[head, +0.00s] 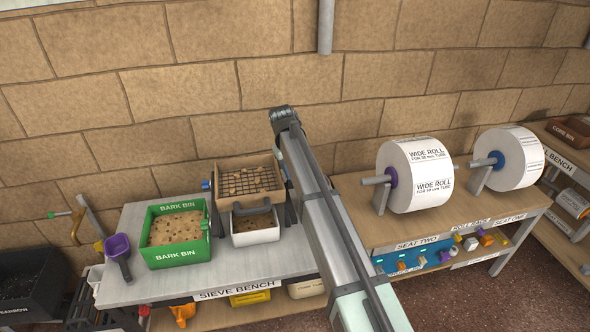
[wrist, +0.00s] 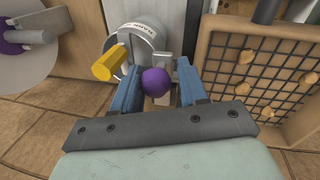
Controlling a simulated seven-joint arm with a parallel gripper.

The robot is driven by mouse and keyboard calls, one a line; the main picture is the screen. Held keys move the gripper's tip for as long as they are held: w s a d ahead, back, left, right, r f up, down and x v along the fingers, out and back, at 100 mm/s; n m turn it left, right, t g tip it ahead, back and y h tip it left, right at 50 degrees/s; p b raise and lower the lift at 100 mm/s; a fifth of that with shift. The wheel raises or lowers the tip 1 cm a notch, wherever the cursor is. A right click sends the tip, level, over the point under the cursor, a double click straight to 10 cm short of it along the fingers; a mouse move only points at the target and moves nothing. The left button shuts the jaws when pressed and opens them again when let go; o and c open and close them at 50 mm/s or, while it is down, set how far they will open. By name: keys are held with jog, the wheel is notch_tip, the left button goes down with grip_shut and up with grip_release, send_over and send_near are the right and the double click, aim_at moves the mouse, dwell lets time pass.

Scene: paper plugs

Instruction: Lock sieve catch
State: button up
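The sieve, a wooden frame with a dark mesh, shows in the head view (head: 232,164) on its stand and at the right of the wrist view (wrist: 297,42). Beside it in the wrist view is a grey round fitting (wrist: 150,42) with a yellow handle (wrist: 108,63) and a purple ball knob (wrist: 156,82). I cannot tell which part is the catch. My gripper (wrist: 158,82) has its two blue fingers apart, one on each side of the purple knob. A gap shows by the right finger; contact at the left is unclear. In the head view my arm hides the gripper and this fitting.
A green bark bin (head: 178,254) and a white tray (head: 256,237) stand on the sieve bench (head: 140,284). A purple scoop (head: 118,250) is at its left. Large wide rolls (head: 418,172) stand on the bench to the right. The brick wall is close behind.

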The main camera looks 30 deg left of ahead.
jog(key=shift+o, duration=1.3)
jog(key=shift+d, duration=0.1)
notch_tip(320, 180, up, 14)
jog(key=s+a, duration=0.1)
jog(key=s, duration=0.1)
jog(key=shift+a+f, duration=0.25)
